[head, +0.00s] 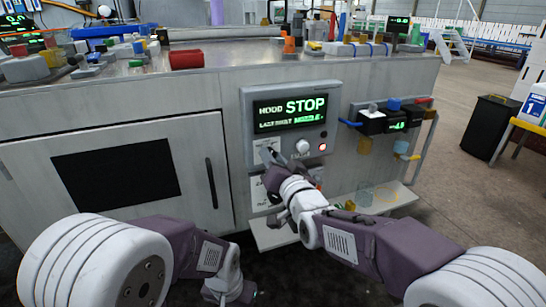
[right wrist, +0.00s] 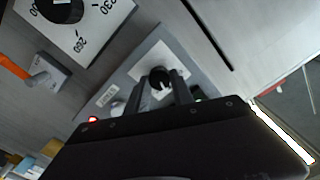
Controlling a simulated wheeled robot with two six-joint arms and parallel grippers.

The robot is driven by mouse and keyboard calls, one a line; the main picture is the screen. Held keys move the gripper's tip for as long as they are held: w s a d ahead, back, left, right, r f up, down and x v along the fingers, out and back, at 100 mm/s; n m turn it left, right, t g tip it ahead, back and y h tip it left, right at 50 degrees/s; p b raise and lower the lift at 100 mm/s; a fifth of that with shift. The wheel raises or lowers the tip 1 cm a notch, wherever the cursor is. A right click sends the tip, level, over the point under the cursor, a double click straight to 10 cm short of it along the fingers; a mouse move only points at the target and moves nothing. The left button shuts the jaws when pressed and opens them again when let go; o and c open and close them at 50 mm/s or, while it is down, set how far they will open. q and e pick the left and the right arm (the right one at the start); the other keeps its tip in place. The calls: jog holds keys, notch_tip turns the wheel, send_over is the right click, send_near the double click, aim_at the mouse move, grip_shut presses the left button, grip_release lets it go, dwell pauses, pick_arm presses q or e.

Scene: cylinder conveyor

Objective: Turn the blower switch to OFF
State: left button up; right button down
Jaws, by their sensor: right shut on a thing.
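A grey control panel (head: 247,130) stands on the front of the bench, with a lit display (head: 290,111) reading HOOD STOP. In the right wrist view a black rotary knob (right wrist: 159,77) sits on a white plate (right wrist: 147,62); I take it for the blower switch, but cannot read its label. My right gripper (head: 268,155) reaches the panel's lower left. Its fingers, also in the right wrist view (right wrist: 162,88), are shut on the knob, which they hide in the head view. My left gripper (head: 238,292) hangs low near the floor, its jaws unclear.
A white knob (head: 303,146) and a red light (head: 322,147) are close right of my right gripper. Black valve boxes with handles (head: 385,120) stick out farther right. A low shelf (head: 275,238) juts out below. Cluttered parts lie on the bench top (head: 240,57).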

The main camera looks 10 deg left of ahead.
jog(key=n+p, duration=0.1)
jog(key=n, duration=1)
jog(key=shift+s+a+n+p, duration=0.1)
jog(key=shift+n+p, duration=0.3)
dwell(0.4)
jog(key=c, duration=1.1)
grip_release()
